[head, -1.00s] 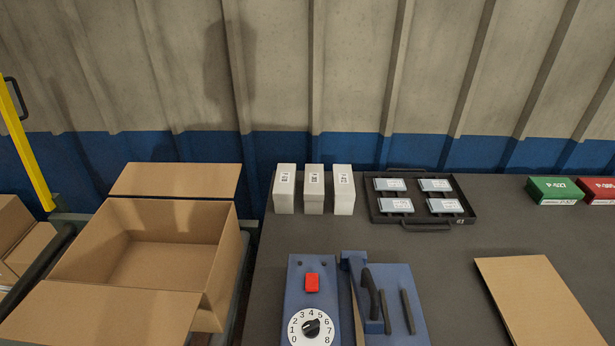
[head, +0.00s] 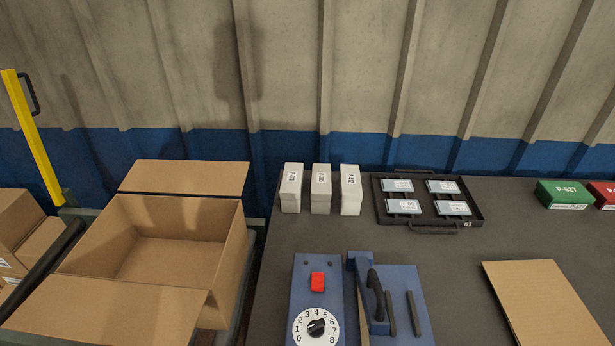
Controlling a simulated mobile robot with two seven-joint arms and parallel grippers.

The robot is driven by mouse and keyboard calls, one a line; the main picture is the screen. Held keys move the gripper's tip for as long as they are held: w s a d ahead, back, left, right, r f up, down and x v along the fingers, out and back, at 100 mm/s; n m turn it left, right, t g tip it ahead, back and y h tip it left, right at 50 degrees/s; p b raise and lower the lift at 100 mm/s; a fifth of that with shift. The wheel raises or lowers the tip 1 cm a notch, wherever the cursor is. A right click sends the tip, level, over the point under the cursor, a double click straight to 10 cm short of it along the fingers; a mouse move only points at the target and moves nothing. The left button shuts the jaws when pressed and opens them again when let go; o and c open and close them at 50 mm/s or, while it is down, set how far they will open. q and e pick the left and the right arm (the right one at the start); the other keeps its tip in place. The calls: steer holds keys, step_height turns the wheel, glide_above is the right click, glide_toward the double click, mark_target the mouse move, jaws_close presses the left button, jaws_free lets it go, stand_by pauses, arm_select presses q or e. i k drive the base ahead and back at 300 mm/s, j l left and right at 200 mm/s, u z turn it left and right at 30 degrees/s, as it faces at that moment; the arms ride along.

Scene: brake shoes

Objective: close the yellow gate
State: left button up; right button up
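The yellow gate (head: 33,140) shows at the far left as a tilted yellow bar. A dark handle (head: 33,92) is fixed near its top on the right side. The bar stands up behind the cardboard boxes, and its lower end meets a grey frame next to the open box. Neither of my grippers is in the head view.
An open, empty cardboard box (head: 105,232) stands right of the gate. More boxes (head: 18,230) sit at the left edge. The dark table (head: 455,265) holds white boxes (head: 321,190), a black tray (head: 477,219), a blue dial device (head: 302,290) and flat cardboard (head: 540,300).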

mark_target(10, 77)
steer(key=j+u, duration=0.15)
steer(key=u, duration=0.25)
steer(key=k+j+u, duration=0.1)
steer(key=u, duration=0.25)
steer(key=j+u, duration=0.5)
steer(key=u, duration=0.25)
